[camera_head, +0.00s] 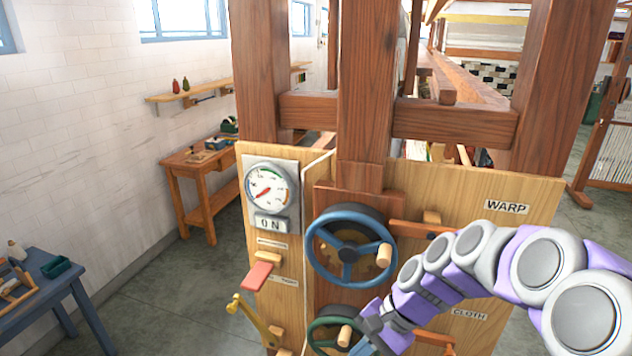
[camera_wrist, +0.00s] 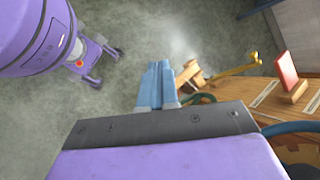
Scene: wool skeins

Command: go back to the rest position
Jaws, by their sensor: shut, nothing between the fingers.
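My gripper (camera_head: 368,345) is low in the head view, at the end of my purple and grey arm, which reaches in from the right. It overlaps the right side of the green handwheel (camera_head: 318,338) in that view; I cannot tell whether they touch. In the wrist view the two pale blue fingers of my gripper (camera_wrist: 160,66) lie together with nothing between them. The green wheel (camera_wrist: 204,98) shows partly beside them, with its wooden knob. The fingertips point toward the grey floor.
A wooden panel (camera_head: 473,260) carries a blue handwheel (camera_head: 312,250), a red-padded lever (camera_head: 257,276), a brass-coloured lever (camera_head: 254,318) and a gauge (camera_head: 268,188) over an "ON" sign. Loom posts (camera_head: 366,90) rise behind. A blue table (camera_head: 38,290) stands left, with open floor between.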

